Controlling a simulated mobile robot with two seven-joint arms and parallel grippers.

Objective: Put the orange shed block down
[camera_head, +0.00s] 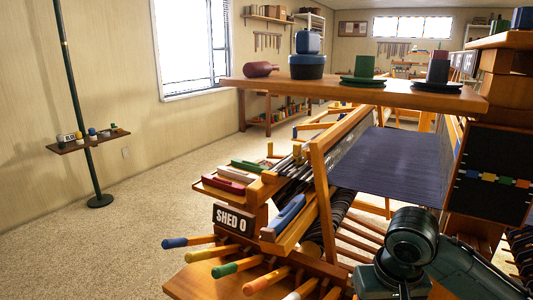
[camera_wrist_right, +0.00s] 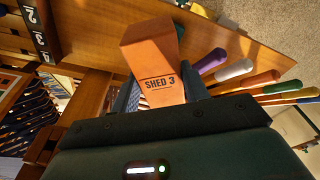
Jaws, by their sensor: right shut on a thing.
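The orange shed block (camera_wrist_right: 153,52) shows in the right wrist view, marked "SHED 3" on the face toward the camera. My right gripper (camera_wrist_right: 158,92) is shut on it, with a finger on each side. Behind the block is a brown wooden surface (camera_wrist_right: 95,35); I cannot tell whether the block touches it. In the head view my right arm comes in at the lower right, and neither its fingertips nor the orange block can be made out. My left gripper is not in view.
Several coloured handles (camera_wrist_right: 236,68) stick out beside the block; they also show in the head view (camera_head: 210,254). A black "SHED 0" plate (camera_head: 232,218) stands on the loom. A shelf (camera_head: 350,92) above holds spools and cups. Open carpet (camera_head: 120,250) lies left.

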